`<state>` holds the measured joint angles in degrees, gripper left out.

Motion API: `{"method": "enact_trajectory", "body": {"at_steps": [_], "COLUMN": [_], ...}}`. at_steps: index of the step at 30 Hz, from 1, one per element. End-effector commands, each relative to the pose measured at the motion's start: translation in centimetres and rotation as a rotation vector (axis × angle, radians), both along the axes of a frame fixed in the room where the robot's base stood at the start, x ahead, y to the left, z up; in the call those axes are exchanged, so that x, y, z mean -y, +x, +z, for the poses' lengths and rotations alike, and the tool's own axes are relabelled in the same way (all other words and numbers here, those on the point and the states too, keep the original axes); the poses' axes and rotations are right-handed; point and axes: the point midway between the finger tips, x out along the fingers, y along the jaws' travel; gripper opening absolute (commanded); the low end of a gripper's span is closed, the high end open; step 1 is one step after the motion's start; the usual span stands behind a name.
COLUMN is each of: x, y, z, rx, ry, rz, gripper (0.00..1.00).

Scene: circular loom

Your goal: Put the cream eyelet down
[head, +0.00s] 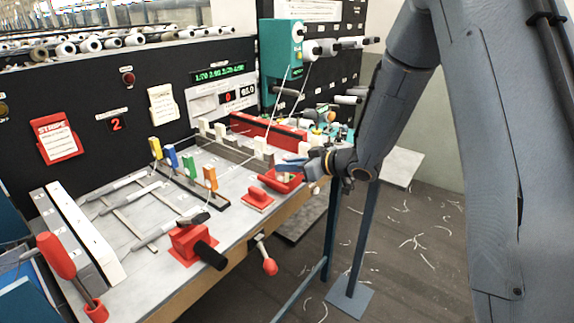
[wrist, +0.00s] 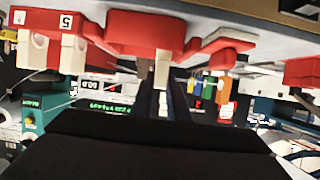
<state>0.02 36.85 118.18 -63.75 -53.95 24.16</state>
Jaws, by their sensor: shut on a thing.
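My gripper (head: 288,163) reaches in from the right, over the red tray (head: 283,186) near the front edge of the bench. In the wrist view, which is upside down, the dark fingers of my gripper (wrist: 163,96) are shut on the cream eyelet (wrist: 162,68), a small pale block. The red tray (wrist: 118,30) is just beyond the eyelet there. I cannot tell whether the eyelet touches the tray. In the head view I cannot make out the eyelet at the fingers.
A red rail (head: 268,130) with cream blocks stands behind the tray. A red block with a flat base (head: 258,198) lies left of it. Coloured clips (head: 190,166) stand in a row further left. A red clamp (head: 190,243) sits at the front edge.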

Motion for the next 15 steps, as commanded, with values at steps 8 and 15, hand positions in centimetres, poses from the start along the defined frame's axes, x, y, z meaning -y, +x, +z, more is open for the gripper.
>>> {"method": "enact_trajectory", "body": {"at_steps": [8, 15], "x": [-0.02, -0.03], "y": [0.02, 0.0], "z": [-0.14, -0.36], "rx": [0.0, 0.0], "ry": [0.0, 0.0], "rz": [0.0, 0.001], "gripper": [0.0, 0.33]}}
